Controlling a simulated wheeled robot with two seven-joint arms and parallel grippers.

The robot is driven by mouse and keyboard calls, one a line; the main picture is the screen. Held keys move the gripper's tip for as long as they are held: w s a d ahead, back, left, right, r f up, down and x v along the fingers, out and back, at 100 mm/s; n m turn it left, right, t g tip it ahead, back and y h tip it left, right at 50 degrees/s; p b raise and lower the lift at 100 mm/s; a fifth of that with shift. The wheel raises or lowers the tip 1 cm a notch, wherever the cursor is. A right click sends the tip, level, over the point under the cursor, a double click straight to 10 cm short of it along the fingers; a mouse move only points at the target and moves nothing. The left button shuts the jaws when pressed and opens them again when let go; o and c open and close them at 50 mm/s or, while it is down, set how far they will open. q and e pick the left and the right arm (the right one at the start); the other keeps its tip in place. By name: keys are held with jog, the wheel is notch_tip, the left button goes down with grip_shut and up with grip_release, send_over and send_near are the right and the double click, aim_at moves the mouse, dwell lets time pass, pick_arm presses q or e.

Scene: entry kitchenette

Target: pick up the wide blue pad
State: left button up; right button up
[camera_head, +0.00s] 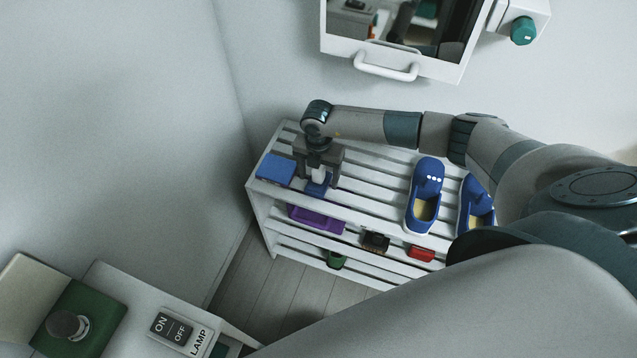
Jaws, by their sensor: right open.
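A flat blue pad (276,168) lies at the left end of the white slatted rack's top shelf. A second blue piece (318,185) sits on the same shelf just right of it, under my right gripper and partly hidden by it. I cannot tell from the visible part how wide this second piece is. My right gripper (319,182) points down with its jaws open, directly over the second blue piece and to the right of the flat pad. Contact between the fingers and that piece cannot be made out. My left gripper is not in view.
Blue shoes (425,196) stand on the rack (350,208) to the right. Purple (316,220), black (376,241) and red (421,254) things are on a lower shelf. A white-framed door with a handle (386,70) is above; a lamp switch (171,327) is lower left.

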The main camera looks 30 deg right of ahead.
jog(key=shift+f, duration=0.3)
jog(key=c, duration=1.2)
jog(key=shift+r, duration=0.2)
